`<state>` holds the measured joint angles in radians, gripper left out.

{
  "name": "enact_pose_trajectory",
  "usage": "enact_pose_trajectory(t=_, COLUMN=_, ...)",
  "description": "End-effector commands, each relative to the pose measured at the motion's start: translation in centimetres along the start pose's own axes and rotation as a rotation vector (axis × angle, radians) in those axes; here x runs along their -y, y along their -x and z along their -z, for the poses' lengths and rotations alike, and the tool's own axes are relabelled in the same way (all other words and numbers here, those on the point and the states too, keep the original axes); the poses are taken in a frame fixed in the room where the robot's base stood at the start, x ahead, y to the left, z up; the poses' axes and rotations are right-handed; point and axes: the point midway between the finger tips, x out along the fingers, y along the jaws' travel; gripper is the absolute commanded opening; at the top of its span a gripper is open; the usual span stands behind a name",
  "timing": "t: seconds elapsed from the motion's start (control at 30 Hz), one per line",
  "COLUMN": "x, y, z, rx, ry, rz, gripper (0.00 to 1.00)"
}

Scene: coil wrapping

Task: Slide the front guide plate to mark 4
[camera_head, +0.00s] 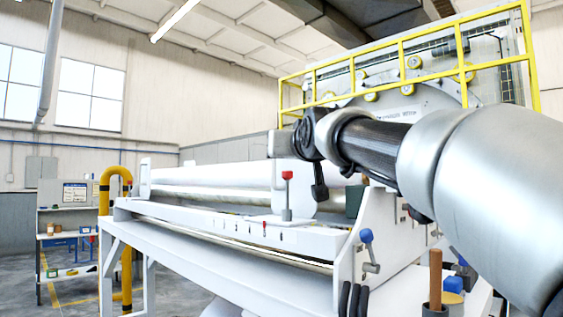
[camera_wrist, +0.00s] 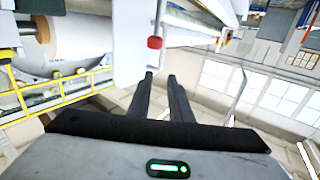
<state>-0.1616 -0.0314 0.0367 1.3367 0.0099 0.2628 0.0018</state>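The front guide plate (camera_head: 300,188) is a white upright plate with a rounded lower edge, standing on the machine's front rail (camera_head: 190,222). A red knob (camera_head: 287,175) on a dark post stands in front of it. A small red pointer (camera_head: 264,227) is on the rail face among small dark marks, too small to read surely. In the wrist view the red knob (camera_wrist: 155,43) is just beyond my gripper (camera_wrist: 160,77), slightly left of centre between the fingertips. The fingers are apart with nothing between them. In the head view my arm reaches in from the right above the plate.
A blue-knobbed lever (camera_head: 366,237) is on the right end panel. A wooden-handled tool (camera_head: 435,275) stands in a holder nearby. White rollers (camera_head: 220,178) lie behind the rail. A yellow guard rail (camera_head: 430,45) is behind; a yellow post (camera_head: 104,195) and shelf stand left.

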Motion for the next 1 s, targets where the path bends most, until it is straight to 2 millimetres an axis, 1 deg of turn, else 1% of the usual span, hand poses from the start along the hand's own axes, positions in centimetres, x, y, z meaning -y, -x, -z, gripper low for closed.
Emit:
enact_pose_trajectory(t=0.17, x=0.0, y=-2.8, z=0.1, rx=0.003, ry=0.001, rz=0.0, gripper=0.18)
enact_pose_trajectory(t=0.5, x=-0.1, y=-10.3, z=0.2, rx=0.005, ry=0.0, rz=-0.001, gripper=0.18)
enact_pose_trajectory(t=0.7, x=-0.1, y=-14.1, z=0.1, rx=0.005, ry=0.0, rz=-0.002, gripper=0.18)
enact_pose_trajectory(t=0.83, x=-0.1, y=-15.7, z=0.1, rx=0.003, ry=0.0, rz=-0.002, gripper=0.18)
enact_pose_trajectory(t=1.0, x=-0.1, y=-16.7, z=-0.1, rx=0.003, ry=0.0, rz=-0.002, gripper=0.18)
